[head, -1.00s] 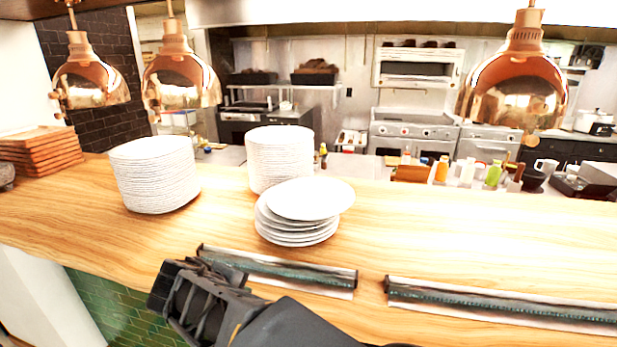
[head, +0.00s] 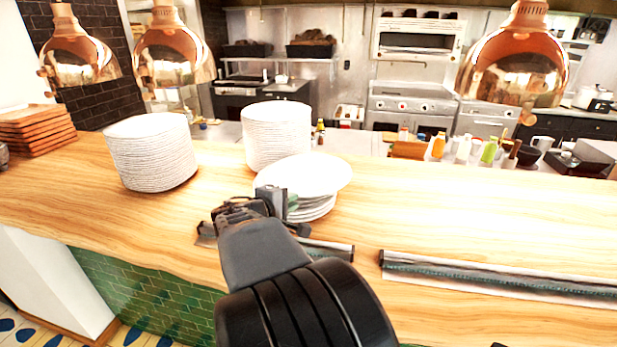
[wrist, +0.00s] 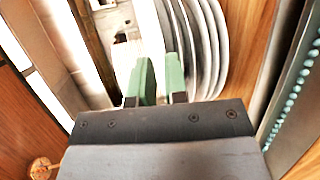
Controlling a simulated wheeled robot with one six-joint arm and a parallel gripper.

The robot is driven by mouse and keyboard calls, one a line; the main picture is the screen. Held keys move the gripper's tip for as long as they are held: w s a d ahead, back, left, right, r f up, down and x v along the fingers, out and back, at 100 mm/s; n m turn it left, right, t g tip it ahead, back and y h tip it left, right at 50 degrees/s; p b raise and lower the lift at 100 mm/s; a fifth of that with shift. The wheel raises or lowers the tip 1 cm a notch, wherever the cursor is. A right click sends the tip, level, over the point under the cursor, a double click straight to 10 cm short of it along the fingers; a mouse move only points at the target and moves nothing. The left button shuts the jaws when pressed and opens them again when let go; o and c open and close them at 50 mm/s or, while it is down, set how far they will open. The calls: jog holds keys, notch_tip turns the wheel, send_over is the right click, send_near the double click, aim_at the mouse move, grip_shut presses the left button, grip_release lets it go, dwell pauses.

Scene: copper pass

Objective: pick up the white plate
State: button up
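The white plate (head: 312,172) lies on top of a short stack of plates (head: 318,212) on the wooden counter, shifted so that it overhangs them. In the wrist view the stack's plates (wrist: 206,45) show as curved rims on the right. My gripper (head: 285,202) is at the near left edge of the top plate and hides part of that edge. In the wrist view, the two green-padded fingers (wrist: 162,82) stand apart, with a pale strip, seemingly the top plate's rim, between them. I cannot tell whether either finger touches it.
Two tall plate stacks stand behind, one left (head: 150,152) and one in the middle (head: 277,135). Long dark strips (head: 490,280) lie along the counter's front. Copper lamps (head: 515,65) hang above. The counter (head: 450,215) is clear to the right of the plates.

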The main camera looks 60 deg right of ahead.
aim_at(303, 195)
jog(key=shift+p+x, duration=0.65)
jog(key=shift+x, duration=2.1)
grip_shut()
jog(key=shift+f, duration=0.1)
jog(key=shift+r, duration=0.2)
